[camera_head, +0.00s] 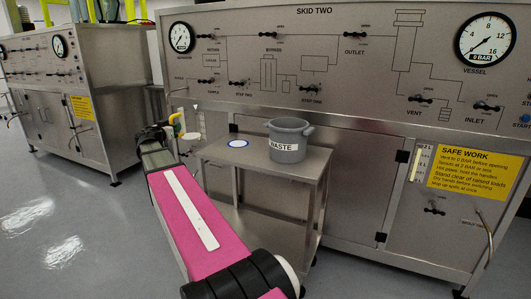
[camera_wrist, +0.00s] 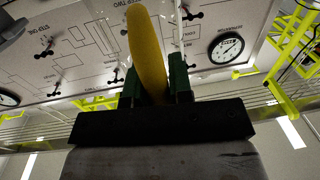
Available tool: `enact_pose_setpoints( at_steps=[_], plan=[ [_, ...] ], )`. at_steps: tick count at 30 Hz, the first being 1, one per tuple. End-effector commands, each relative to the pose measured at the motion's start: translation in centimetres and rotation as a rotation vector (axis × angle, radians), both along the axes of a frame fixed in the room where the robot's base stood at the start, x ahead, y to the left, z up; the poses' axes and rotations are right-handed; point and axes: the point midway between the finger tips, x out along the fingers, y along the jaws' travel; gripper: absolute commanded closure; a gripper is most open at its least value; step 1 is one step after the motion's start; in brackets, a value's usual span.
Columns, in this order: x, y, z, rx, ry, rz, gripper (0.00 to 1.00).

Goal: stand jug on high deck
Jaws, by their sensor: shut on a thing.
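My gripper (camera_head: 170,128) is held out in front of the skid, left of the small steel table. In the wrist view its green fingers (camera_wrist: 156,78) are shut on a yellow handle (camera_wrist: 147,40), which runs up between them. In the head view a bit of the yellow handle (camera_head: 175,118) shows at the gripper's tip. A pale, see-through body, apparently the jug (camera_head: 191,123), hangs just right of it, partly hard to make out against the steel panel. I cannot tell for certain which surface is the high deck.
The steel table (camera_head: 262,160) bears a grey pot marked WASTE (camera_head: 289,140) and a white disc with a blue rim (camera_head: 238,143). The SKID TWO panel (camera_head: 330,60), with gauges and valve handles, stands behind. Another skid (camera_head: 75,90) stands at the left. Open floor lies between.

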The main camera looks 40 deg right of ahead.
Motion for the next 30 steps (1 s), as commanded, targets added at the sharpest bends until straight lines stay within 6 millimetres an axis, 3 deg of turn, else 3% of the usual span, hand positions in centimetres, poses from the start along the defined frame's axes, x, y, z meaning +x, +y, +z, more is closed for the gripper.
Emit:
enact_pose_setpoints(
  at_steps=[3,10,24,30],
  plan=[
    [-1.4,-2.7,1.6,-0.001,-0.002,-0.151,1.0],
    [-3.1,-4.8,2.7,0.0,0.0,-0.279,1.0],
    [-3.7,-13.3,-2.3,-0.001,0.003,-0.285,1.0],
    [-3.8,-15.8,-3.7,0.0,0.001,-0.284,1.0]
  ],
)
